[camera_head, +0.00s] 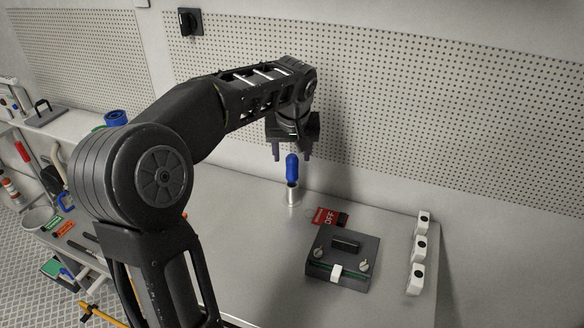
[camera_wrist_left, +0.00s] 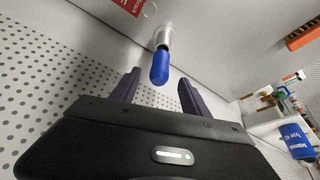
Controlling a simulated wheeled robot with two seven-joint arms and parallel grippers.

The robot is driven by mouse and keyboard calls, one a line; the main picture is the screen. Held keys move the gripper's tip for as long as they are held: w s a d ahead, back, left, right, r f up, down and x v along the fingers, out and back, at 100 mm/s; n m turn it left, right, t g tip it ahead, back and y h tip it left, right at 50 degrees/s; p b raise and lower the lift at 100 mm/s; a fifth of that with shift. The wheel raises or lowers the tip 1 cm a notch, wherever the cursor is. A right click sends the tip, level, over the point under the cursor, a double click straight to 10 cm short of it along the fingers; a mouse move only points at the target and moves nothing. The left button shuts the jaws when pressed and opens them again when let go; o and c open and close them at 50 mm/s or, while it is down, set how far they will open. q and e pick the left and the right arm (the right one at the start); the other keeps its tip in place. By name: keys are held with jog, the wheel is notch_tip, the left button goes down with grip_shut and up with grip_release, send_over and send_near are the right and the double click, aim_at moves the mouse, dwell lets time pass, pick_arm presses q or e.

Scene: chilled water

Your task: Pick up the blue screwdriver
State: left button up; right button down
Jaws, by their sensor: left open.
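The blue screwdriver (camera_head: 292,168) stands upright, handle up, in a small metal cup (camera_head: 293,194) on the workbench. My left gripper (camera_head: 291,156) is open above it, with its fingers pointing down and apart. In the left wrist view the blue handle (camera_wrist_left: 159,68) shows just beyond and between the two fingertips (camera_wrist_left: 158,82), with a finger on each side and no visible contact. The screwdriver's lower end is hidden in the cup (camera_wrist_left: 163,36). My right gripper is not in view.
Several white switch blocks (camera_head: 419,248) line the right edge. A perforated wall (camera_head: 400,110) stands close behind. Tools lie at the left; bare bench (camera_head: 245,225) lies between.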

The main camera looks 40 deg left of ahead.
aim_at(292, 158)
pick_arm(q)
jog(key=shift+x, duration=1.3)
jog(key=shift+w+a+f+p, duration=0.1)
jog(key=shift+f+p, duration=0.2)
jog(key=shift+p, duration=0.05)
jog(key=p+x, duration=0.1)
jog(key=x, duration=0.3)
jog(key=shift+w+f, duration=0.15)
jog(key=shift+f, duration=0.05)
jog(key=shift+c, duration=0.4)
grip_shut()
